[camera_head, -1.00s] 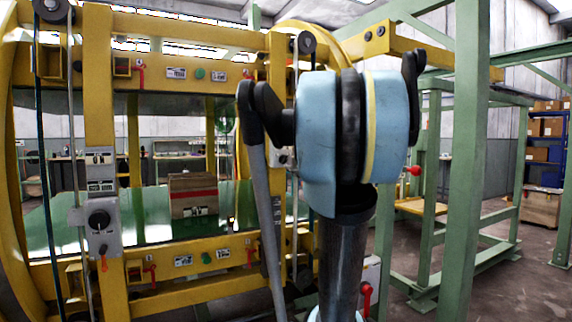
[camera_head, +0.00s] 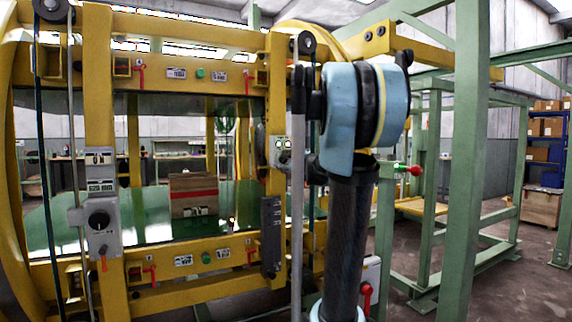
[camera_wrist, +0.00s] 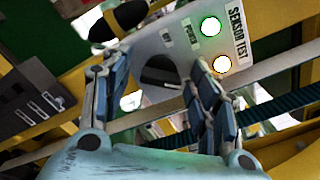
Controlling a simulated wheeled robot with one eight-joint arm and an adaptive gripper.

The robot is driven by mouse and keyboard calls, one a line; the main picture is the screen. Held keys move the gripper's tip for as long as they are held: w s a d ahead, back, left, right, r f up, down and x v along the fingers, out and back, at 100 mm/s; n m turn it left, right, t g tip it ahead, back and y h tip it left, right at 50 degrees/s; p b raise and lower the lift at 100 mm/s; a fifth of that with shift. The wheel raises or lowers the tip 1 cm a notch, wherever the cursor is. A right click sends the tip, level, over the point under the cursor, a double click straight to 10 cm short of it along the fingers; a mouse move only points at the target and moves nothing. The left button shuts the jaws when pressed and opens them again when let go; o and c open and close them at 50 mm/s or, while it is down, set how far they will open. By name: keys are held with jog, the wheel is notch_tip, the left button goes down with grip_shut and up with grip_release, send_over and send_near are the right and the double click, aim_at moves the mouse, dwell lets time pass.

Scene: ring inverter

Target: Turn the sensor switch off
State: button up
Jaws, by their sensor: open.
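The sensor test panel (camera_wrist: 185,35) is a light grey plate in the wrist view, with a "SENSOR TEST" label, a lit green lamp (camera_wrist: 210,26) and a lit pale lamp (camera_wrist: 221,63). A dark round shape (camera_wrist: 160,72), seemingly the switch knob, shows between my fingertips; its setting cannot be read. My gripper (camera_wrist: 152,74) is open, with one blue-grey finger on each side of this shape. I cannot tell whether the fingers touch it. In the head view, part of the panel (camera_head: 281,150) shows beside my arm, and my gripper is not clearly visible there.
A black and yellow part (camera_wrist: 125,17) lies close above the fingers. A dark button box (camera_head: 271,236) hangs on the yellow frame (camera_head: 278,82), left of my arm. A box with a red band (camera_head: 194,194) sits inside the machine. A green post (camera_head: 462,150) stands to the right.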

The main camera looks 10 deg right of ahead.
jog(key=c, duration=1.1)
jog(key=shift+o, duration=0.2)
jog(key=n, duration=0.3)
jog(key=shift+s+n, duration=0.1)
jog(key=shift+n, duration=0.3)
jog(key=n, duration=0.4)
jog(key=shift+f+n, duration=0.15)
jog(key=shift+n, duration=0.15)
jog(key=n, duration=0.3)
jog(key=shift+a+n, duration=0.1)
jog(key=shift+n, duration=0.2)
jog(key=shift+f+n, duration=0.1)
jog(key=shift+n, duration=1.8)
